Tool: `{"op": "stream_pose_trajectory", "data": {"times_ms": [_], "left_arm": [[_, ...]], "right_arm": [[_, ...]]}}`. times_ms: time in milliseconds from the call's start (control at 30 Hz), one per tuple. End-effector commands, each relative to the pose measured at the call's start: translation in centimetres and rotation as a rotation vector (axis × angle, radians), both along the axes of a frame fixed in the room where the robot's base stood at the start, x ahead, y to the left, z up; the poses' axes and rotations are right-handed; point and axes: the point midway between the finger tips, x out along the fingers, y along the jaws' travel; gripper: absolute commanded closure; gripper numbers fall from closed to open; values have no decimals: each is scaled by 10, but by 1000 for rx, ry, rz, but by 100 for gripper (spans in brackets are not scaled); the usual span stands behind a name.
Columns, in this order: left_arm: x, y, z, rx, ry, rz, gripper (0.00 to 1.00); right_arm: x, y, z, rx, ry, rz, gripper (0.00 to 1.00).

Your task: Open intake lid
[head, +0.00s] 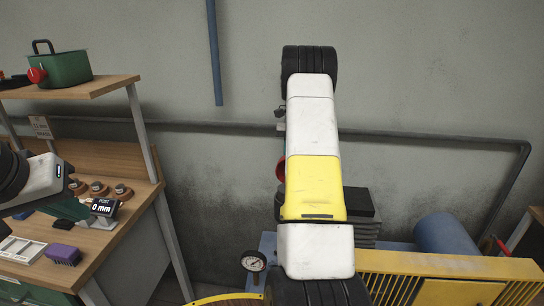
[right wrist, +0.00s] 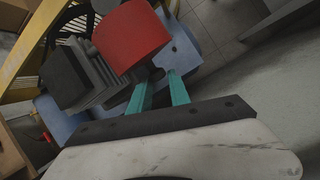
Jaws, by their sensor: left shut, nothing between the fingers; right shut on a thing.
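The red rounded part (right wrist: 132,38), which I take for the intake lid, stands beside the black finned block (right wrist: 85,75) in the right wrist view. Only a sliver of it shows in the head view (head: 281,168), at the left edge of my right arm. My right gripper (right wrist: 160,76) has its teal fingers at the lower edge of the red part, shut on a small dark piece there. The exact contact is hard to see. My right arm hides this gripper in the head view. My left gripper (head: 70,209) is shut and empty, above the workbench at left.
The yellow-guarded compressor (head: 450,265) has a blue tank (head: 445,235). A pressure gauge (head: 254,261) stands at its left. The wooden workbench (head: 125,232) holds a small display (head: 104,207), a purple brush-like block (head: 63,255) and several round parts. A green case (head: 65,70) sits on the shelf.

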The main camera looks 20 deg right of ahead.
Motion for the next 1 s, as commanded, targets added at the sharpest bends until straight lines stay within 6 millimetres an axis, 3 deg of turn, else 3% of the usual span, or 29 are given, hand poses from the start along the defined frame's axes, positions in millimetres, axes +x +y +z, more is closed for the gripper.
{"op": "stream_pose_trajectory", "data": {"times_ms": [33,500,533,633,1000], "left_arm": [[0,0,0,0,0,0,100],[0,0,0,0,0,0,100],[0,0,0,0,0,0,100],[0,0,0,0,0,0,100],[0,0,0,0,0,0,100]], "right_arm": [[5,9,-2,14,-7,6,100],[5,9,-3,15,-7,7,100],[5,9,-3,15,-7,7,76],[5,9,-3,16,-7,7,58],[3,5,-2,10,-4,2,58]]}}
